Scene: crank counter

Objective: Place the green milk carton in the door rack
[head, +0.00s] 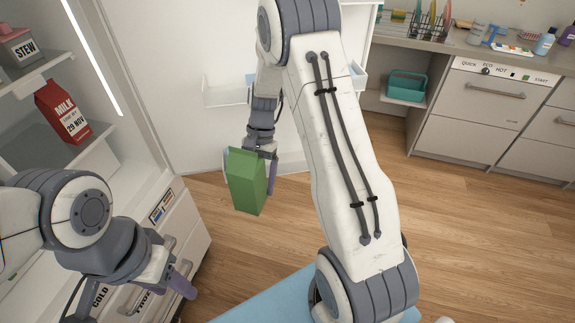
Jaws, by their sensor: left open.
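The green milk carton (248,182) hangs upright but slightly tilted in my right gripper (250,160), with purple fingers at its sides. It is above the wooden floor, in front of the open white fridge door. An upper door rack (222,92) shows on both sides of my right arm, its middle hidden. My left gripper (182,282) is open and empty at lower left, in front of the fridge drawers.
The fridge shelves at left hold a red milk carton (62,112) and a stew box (18,48). A counter (490,50) with small items and a teal basket (407,85) stand at right. A blue surface (265,303) is below.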

